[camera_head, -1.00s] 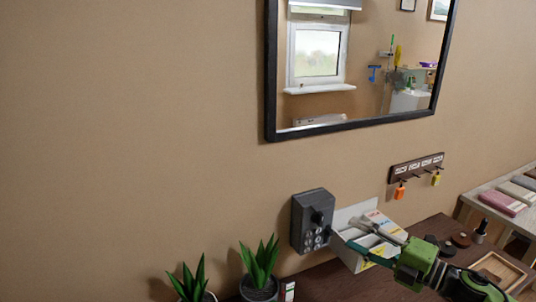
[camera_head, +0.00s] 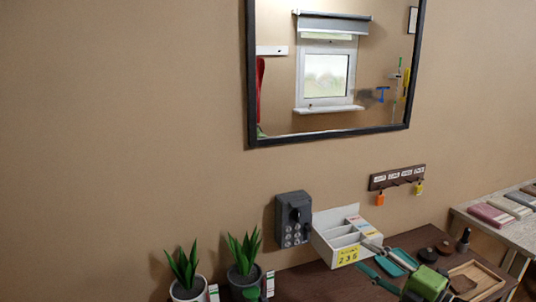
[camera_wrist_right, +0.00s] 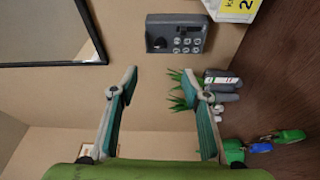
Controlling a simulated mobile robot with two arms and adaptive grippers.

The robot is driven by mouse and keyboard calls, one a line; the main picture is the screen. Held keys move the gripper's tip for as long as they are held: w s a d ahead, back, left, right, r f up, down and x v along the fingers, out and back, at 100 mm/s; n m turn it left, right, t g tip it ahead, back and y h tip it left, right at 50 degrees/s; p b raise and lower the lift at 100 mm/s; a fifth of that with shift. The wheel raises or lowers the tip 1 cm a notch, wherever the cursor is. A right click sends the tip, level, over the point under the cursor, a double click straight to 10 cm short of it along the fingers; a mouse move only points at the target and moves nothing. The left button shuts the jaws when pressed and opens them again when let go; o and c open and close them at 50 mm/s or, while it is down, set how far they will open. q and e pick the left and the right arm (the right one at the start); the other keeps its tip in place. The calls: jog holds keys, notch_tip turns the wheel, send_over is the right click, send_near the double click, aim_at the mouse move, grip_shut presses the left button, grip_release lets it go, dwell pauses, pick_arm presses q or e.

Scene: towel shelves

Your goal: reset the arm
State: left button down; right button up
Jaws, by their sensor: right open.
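My right gripper (camera_head: 363,253) is at the bottom right of the head view, with its green body (camera_head: 428,283) low in the picture. Its two fingers are apart with nothing between them. They are in front of and below the white compartment box (camera_head: 322,250) with the yellow number label. In the right wrist view the open, empty fingers (camera_wrist_right: 160,72) point toward the wall, with the grey keypad box (camera_wrist_right: 178,34) beyond them. My left gripper is not clearly visible.
The keypad box also shows on the wall in the head view (camera_head: 293,219). Potted plants (camera_head: 186,289) stand at the table's left. A key rack (camera_head: 397,178) and a framed mirror (camera_head: 251,75) hang on the wall. A wooden tray (camera_head: 490,283) and folded towels (camera_head: 490,214) are at right.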

notch_tip(320, 180, down, 5)
jog(key=a+m+t+h, duration=0.25)
jog(key=m+h, duration=0.25)
jog(key=m, duration=0.3)
jog(key=s+d+f+m+g+h, duration=0.1)
jog(key=s+f+m+g+h, duration=0.45)
jog(key=s+f+m, duration=0.65)
jog(key=s+a+f+m+g, duration=0.1)
jog(key=s+a+f+g, duration=0.2)
jog(key=s, duration=0.9)
jog(key=s+a+f+m+g, duration=0.15)
jog(key=s+f+g, duration=0.3)
jog(key=s, duration=0.75)
notch_tip(320, 180, down, 26)
jog(key=s+d+r+g, duration=0.1)
jog(key=s+g, duration=0.1)
pick_arm(q)
jog(key=shift+w+a+f, duration=0.3)
jog(key=shift+w+a, duration=0.1)
jog(key=shift+w, duration=0.3)
pick_arm(e)
jog(key=s+d+f+g, duration=0.1)
jog(key=s+d+f, duration=0.2)
jog(key=s+f, duration=1.3)
jog(key=shift+s+f, duration=0.15)
jog(key=shift+s, duration=0.3)
jog(key=shift+d+h, duration=0.15)
jog(key=shift+h, duration=0.1)
